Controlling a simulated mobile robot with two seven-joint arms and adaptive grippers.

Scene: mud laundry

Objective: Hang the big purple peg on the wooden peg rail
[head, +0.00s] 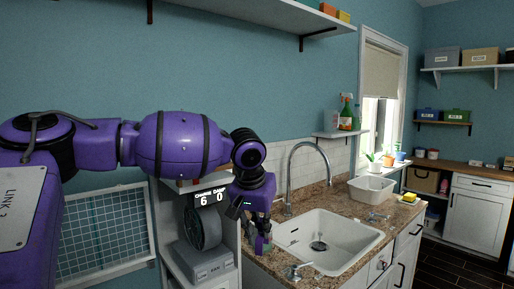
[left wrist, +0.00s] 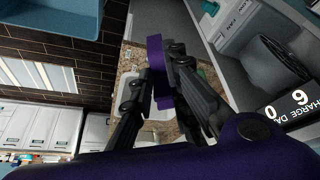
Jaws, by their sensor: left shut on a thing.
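My left gripper (head: 259,228) reaches down from the purple arm at the near left edge of the counter, beside the sink. In the left wrist view its fingers (left wrist: 160,66) are closed on a purple piece, the big purple peg (left wrist: 154,51), which sticks out past the fingertips. In the head view only a small purple patch of the peg (head: 260,244) shows under the fingers. Its full shape is partly hidden by the fingers. I cannot make out the wooden peg rail in either view. My right gripper is not in view.
A grey device with a round drum (head: 205,228) and a number display (head: 209,198) stands close left of the gripper. The white sink (head: 330,238) with a tall faucet (head: 310,150) lies to the right. A wall shelf (head: 270,12) hangs above.

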